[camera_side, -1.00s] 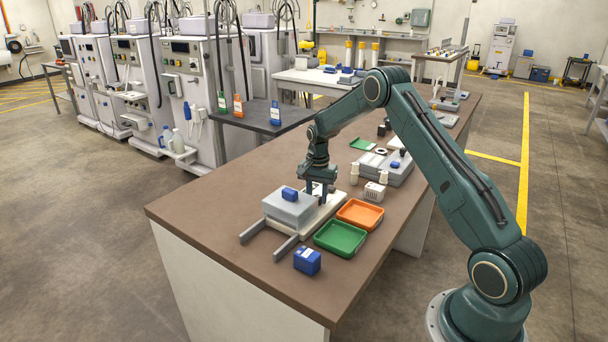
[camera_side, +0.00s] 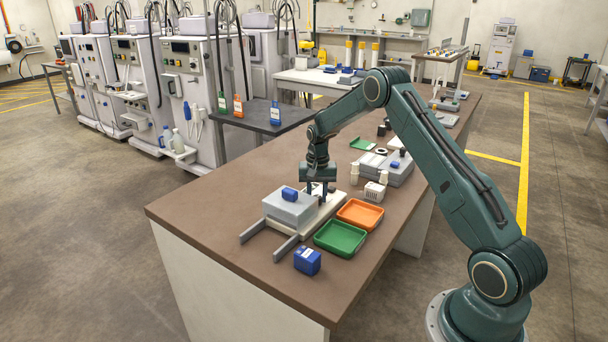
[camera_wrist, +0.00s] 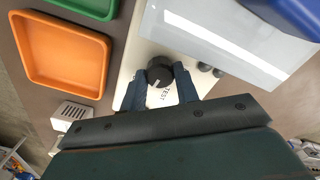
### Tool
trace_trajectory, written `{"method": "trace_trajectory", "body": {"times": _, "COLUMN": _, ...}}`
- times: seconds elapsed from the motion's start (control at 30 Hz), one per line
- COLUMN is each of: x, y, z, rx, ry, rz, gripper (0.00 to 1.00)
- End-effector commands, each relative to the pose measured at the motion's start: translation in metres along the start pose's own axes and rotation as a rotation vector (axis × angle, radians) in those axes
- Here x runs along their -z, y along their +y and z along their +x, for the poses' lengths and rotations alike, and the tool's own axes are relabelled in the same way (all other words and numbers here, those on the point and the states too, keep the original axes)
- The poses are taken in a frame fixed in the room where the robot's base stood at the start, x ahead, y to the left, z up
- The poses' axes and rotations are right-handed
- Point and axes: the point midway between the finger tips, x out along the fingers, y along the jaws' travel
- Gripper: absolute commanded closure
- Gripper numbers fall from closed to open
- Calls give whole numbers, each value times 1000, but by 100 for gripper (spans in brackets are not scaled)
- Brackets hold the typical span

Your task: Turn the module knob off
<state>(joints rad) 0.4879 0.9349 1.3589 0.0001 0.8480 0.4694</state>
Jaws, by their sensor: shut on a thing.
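The module knob (camera_wrist: 160,74) is a dark round knob with a pale pointer line, seen in the wrist view. It stands on a white base plate (camera_wrist: 135,62) beside printed lettering that reads "TEST". My gripper (camera_wrist: 160,78) is shut on the knob, with one dark finger on each side of it. In the side view my gripper (camera_side: 320,190) points down at the base plate behind the grey module (camera_side: 288,208). The knob is too small and covered to make out clearly there. The module's grey top (camera_wrist: 225,35) fills the upper right of the wrist view.
A blue block (camera_side: 290,194) sits on the module. An orange tray (camera_side: 360,213) and a green tray (camera_side: 341,237) lie to its right. A blue box (camera_side: 307,261) stands in front. A small white vented box (camera_side: 374,191) is near the orange tray. The bench's left front is clear.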

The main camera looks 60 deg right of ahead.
Motion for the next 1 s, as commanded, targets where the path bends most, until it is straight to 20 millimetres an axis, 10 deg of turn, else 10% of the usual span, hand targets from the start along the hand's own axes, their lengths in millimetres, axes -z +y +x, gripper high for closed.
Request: {"method": "trace_trajectory", "body": {"times": 1.0, "x": 0, "y": -1, "z": -2, "rx": 0, "ry": 2, "rz": -963, "gripper": 92}}
